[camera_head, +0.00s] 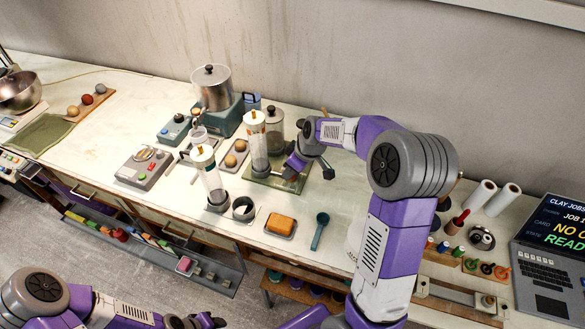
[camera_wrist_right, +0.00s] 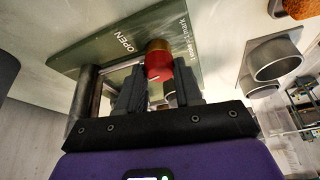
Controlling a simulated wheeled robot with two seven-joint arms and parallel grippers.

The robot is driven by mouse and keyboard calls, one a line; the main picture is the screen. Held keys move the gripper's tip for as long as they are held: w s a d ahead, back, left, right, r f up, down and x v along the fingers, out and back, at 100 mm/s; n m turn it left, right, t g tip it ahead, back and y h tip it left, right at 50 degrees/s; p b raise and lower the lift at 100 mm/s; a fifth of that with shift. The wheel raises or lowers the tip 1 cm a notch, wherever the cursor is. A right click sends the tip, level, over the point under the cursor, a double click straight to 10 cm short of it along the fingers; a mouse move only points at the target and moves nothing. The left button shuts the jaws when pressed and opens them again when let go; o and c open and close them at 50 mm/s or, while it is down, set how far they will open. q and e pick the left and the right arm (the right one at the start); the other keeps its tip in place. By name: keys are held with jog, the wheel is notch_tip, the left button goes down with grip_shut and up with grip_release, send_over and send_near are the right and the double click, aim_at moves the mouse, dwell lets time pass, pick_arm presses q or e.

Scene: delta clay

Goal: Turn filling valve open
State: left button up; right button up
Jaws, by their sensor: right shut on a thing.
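The filling valve shows in the right wrist view as a red handle (camera_wrist_right: 159,68) with a brass-coloured end. It sits by a dark green plate (camera_wrist_right: 88,55) printed "OPEN"; a second word is partly covered. My right gripper (camera_wrist_right: 157,90) is shut on the red handle, one dark finger on each side. In the head view my right gripper (camera_head: 292,170) is low over the green base plate (camera_head: 263,182), beside a clear cylinder (camera_head: 258,148); the handle is hidden there. My left gripper (camera_head: 207,321) is at the bottom edge, away from the bench, its fingers unclear.
A lidded dark jar (camera_head: 274,125) stands behind.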

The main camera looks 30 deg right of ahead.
jog(key=m, duration=0.1)
jog(key=m+h+p, duration=0.1)
jog(key=shift+a+r+m, duration=0.1)
jog(key=shift+a+m, duration=0.1)
jog(key=shift+m, duration=0.2)
jog(key=m+h+p, duration=0.1)
jog(key=m+p, duration=0.1)
jog(key=shift+a+m, duration=0.1)
jog(key=shift+m, duration=0.2)
jog(key=m+h+p, duration=0.1)
jog(key=m+p, duration=0.1)
jog(key=m, duration=0.1)
jog(key=shift+m+h, duration=0.3)
jog(key=shift+m, duration=0.1)
jog(key=shift+m+h+p, duration=0.3)
jog(key=shift+m+p, duration=0.35)
jog(key=shift+m, duration=0.15)
jog(key=o, duration=1)
jog(key=p+v, duration=0.2)
jog(key=v, duration=0.5)
jog(key=shift+s+a+r, duration=0.1)
